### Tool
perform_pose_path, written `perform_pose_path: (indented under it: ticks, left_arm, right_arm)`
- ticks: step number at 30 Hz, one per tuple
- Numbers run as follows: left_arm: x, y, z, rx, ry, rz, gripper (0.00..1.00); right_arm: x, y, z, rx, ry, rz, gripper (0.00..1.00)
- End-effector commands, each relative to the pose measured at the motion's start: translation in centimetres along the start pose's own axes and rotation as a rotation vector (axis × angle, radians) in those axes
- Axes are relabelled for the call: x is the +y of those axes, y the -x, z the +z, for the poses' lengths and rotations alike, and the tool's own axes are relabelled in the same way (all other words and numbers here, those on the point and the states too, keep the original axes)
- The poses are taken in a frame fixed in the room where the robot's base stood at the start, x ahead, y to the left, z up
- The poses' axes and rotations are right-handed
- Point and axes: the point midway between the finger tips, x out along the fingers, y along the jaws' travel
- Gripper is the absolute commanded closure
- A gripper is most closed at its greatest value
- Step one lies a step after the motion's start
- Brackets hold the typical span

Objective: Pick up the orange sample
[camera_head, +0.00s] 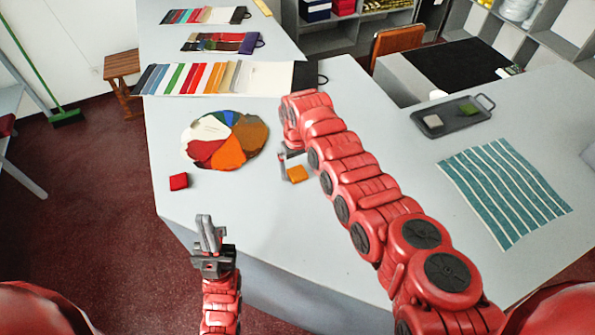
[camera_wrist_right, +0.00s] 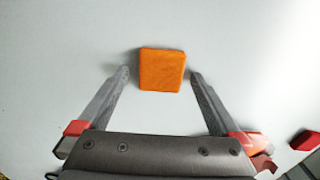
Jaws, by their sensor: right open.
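The orange sample (camera_head: 298,174) is a small square block on the grey counter, beside my right gripper (camera_head: 284,166) in the head view. In the right wrist view the orange sample (camera_wrist_right: 162,62) lies ahead, roughly centred at the fingertips. The two fingers of my right gripper (camera_wrist_right: 160,76) are spread wide, one to each side of it, with a gap on both sides; I cannot tell their height over the counter. My left gripper (camera_head: 208,233) points up the picture near the counter's front edge, away from the sample; its finger gap is unclear.
A red sample (camera_head: 179,181) lies at the left beside a round multicoloured swatch fan (camera_head: 225,140). A dark tray (camera_head: 456,119) with pale and green samples and a teal striped cloth (camera_head: 505,190) lie at the right. A swatch strip (camera_head: 265,79) lies along the back.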

Motion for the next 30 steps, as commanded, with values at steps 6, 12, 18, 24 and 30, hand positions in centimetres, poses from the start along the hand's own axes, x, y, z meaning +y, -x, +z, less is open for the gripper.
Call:
perform_pose_path:
  ticks: [6,12,18,24,30]
  left_arm:
    - [0.00,0.03,0.00,0.000,0.000,0.000,1.00]
    - [0.00,0.03,0.00,0.000,0.000,0.000,1.00]
    - [0.00,0.03,0.00,0.000,0.000,0.000,1.00]
    - [0.00,0.03,0.00,0.000,0.000,0.000,1.00]
    - [0.01,0.24,0.04,0.000,0.000,0.000,1.00]
  right_arm:
    - [-0.02,-0.03,-0.02,0.001,0.000,0.000,0.04]
    - [-0.01,-0.03,-0.02,0.001,0.000,0.000,0.40]
    - [0.00,-0.03,-0.02,0.001,0.000,0.000,0.76]
    - [0.00,-0.02,-0.02,0.001,0.000,0.000,0.85]
    - [0.00,0.12,-0.09,0.003,0.000,0.000,0.85]
